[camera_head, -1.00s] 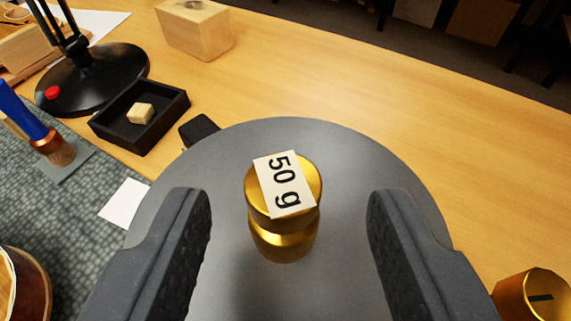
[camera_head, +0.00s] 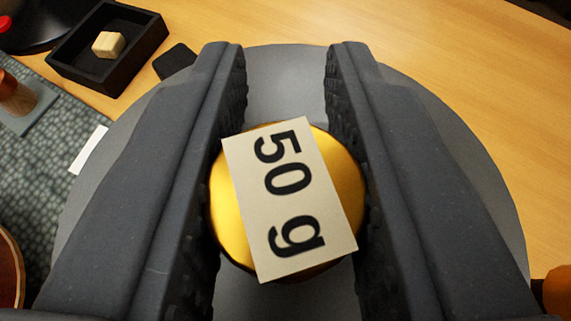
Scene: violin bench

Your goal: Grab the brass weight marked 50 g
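The brass weight (camera_head: 345,180) stands on a round grey plate (camera_head: 285,75). A cream label reading "50 g" lies on its top. My gripper (camera_head: 286,62) straddles the weight, one dark finger on each side. Both finger pads appear to press against its sides, so the gripper looks shut on it. The lower part of the weight is hidden beneath its top and between the fingers.
A black tray (camera_head: 68,78) with a small wooden block (camera_head: 108,45) sits at the upper left. A green patterned mat (camera_head: 60,145) lies at the left. Bare wood table lies at the upper right.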

